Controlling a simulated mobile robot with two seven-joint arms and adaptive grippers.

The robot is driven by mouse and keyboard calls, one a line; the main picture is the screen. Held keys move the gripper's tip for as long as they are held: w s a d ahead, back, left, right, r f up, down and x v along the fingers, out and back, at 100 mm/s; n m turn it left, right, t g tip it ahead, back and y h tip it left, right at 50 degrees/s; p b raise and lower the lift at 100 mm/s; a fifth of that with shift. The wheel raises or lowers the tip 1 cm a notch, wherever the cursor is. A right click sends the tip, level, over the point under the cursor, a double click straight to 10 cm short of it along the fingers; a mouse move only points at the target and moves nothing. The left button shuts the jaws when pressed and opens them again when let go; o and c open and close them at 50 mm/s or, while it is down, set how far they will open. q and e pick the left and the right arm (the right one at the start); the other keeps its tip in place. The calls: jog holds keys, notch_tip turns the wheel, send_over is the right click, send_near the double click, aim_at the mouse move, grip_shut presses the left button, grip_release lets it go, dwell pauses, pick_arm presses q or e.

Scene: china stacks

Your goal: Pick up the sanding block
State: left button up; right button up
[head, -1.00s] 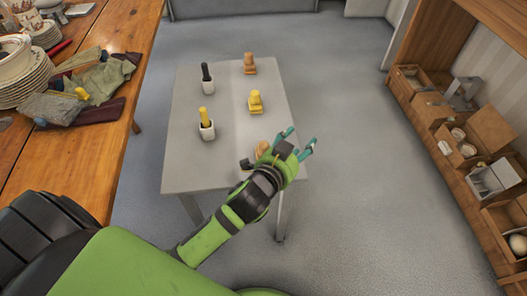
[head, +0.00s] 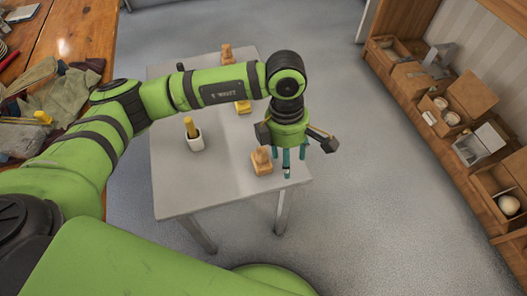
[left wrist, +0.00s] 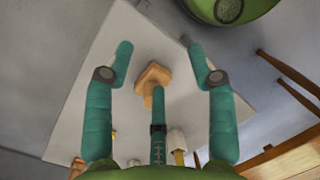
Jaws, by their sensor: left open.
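A wooden block with a rounded knob (head: 262,162), which I take as the sanding block, stands near the right front of the grey table (head: 215,190). My left gripper (head: 289,164) points down just right of it in the head view, fingers spread and empty. In the left wrist view the block (left wrist: 150,78) shows between the open teal fingers (left wrist: 158,62), beyond the middle finger, which partly covers it. I cannot tell the exact height gap. A similar wooden block (head: 227,54) stands at the table's far edge. My right gripper is not in view.
A yellow block (head: 243,107) and a dark handle (head: 181,67) are partly hidden behind my arm. A wooden table with cloths (head: 50,85) is left; a shelf with boxes (head: 450,110) is right.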

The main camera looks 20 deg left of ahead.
aim_at(262, 150)
pick_arm(q)
jog(key=w+a+y, duration=0.1)
jog(key=a, duration=0.1)
jog(key=w+a+y, duration=0.1)
jog(key=a, duration=0.2)
jog(key=shift+w+a+r+t+y, duration=0.35)
jog(key=shift+w+r+t+y, duration=0.05)
jog(key=shift+a+f, duration=0.35)
jog(key=shift+f, duration=0.25)
jog(key=f, duration=0.2)
jog(key=f+p, duration=0.1)
jog(key=f, duration=0.2)
jog(key=shift+a+f, duration=0.3)
jog(key=shift+a, duration=0.05)
grip_shut()
